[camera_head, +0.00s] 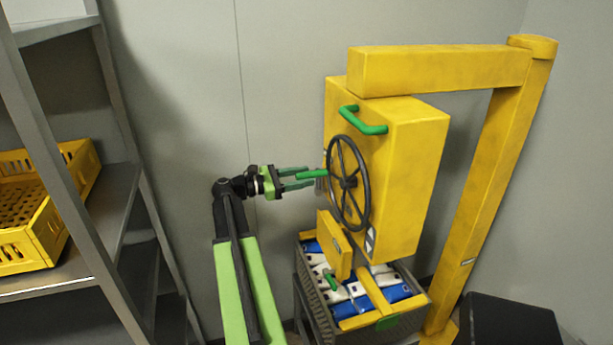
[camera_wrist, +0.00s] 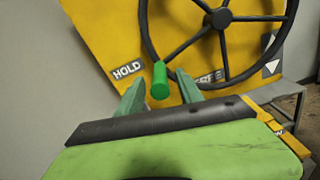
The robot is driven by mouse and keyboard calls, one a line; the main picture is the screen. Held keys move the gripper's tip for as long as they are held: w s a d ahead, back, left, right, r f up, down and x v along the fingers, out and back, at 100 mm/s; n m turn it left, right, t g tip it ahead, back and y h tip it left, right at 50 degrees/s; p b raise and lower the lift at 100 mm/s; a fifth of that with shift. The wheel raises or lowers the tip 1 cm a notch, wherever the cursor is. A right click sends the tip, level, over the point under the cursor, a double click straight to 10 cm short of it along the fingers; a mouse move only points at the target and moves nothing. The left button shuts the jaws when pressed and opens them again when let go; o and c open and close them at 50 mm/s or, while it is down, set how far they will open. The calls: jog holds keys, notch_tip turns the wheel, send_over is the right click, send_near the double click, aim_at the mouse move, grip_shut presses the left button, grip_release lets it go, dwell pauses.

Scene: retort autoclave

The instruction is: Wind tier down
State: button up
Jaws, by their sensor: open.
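The black handwheel (camera_head: 349,183) is mounted on the side of the yellow hoist box (camera_head: 415,145). Its green crank handle (camera_head: 312,174) sticks out toward my gripper (camera_head: 296,178). In the wrist view the handle (camera_wrist: 160,80) lies between the fingertips of my gripper (camera_wrist: 157,88), which is open around it. I cannot tell whether either finger touches it. A "HOLD" label shows left of the wheel (camera_wrist: 225,20). Below the box, a grey crate (camera_head: 305,288) holds a tier of blue and white packs (camera_head: 340,290), with yellow bars across it.
A yellow post and beam (camera_head: 440,68) carries the hoist box. A green bar handle (camera_head: 362,122) is on the box above the wheel. A grey shelf rack (camera_head: 120,195) with a yellow basket (camera_head: 45,232) stands at left. A black block (camera_head: 508,322) is at lower right.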

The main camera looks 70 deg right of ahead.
jog(key=shift+s+d, duration=0.5)
jog(key=shift+s, duration=0.05)
grip_shut()
dwell(1.0)
jog(key=shift+d, duration=0.1)
